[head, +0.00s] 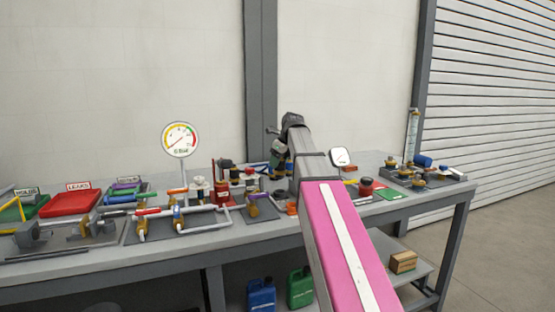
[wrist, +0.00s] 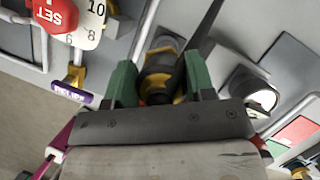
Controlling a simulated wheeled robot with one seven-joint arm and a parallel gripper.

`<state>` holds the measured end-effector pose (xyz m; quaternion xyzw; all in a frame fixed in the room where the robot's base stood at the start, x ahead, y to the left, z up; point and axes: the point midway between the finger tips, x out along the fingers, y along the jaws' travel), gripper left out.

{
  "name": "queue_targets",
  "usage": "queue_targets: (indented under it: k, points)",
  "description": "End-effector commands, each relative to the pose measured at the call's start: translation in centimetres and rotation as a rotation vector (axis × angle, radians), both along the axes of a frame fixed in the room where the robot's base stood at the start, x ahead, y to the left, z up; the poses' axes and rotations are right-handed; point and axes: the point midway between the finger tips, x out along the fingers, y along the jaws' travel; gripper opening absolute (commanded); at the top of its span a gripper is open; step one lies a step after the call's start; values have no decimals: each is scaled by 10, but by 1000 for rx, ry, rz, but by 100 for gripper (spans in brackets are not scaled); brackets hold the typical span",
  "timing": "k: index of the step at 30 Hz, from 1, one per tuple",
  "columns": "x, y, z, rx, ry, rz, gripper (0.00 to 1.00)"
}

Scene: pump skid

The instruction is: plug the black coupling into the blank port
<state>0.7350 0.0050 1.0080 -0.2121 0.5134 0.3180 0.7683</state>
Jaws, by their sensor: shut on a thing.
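My gripper (wrist: 158,84) shows at the bottom of the wrist view, with its two green fingers shut on a dark, round piece with a gold-yellow band, which looks like the black coupling (wrist: 157,64). A grey round fitting (wrist: 166,43) lies just beyond it; I cannot tell whether this is the blank port or whether the two touch. A long black bar (wrist: 203,42) crosses beside the right finger. In the head view my gripper (head: 279,160) is over the middle of the bench, partly behind my arm, and the coupling cannot be made out there.
On the bench (head: 75,262) are a pressure gauge (head: 180,139), pipework and a red LEAKS tray (head: 71,202) at left. Several brass fittings stand at right.

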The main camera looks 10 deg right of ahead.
Motion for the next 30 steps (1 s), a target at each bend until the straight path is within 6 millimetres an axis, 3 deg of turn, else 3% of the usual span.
queue_targets:
  k: [15, 30]
  points:
    - [-1, 0, -45, 0, 1, 0, 21]
    - [0, 0, -43, 0, 0, 1, 21]
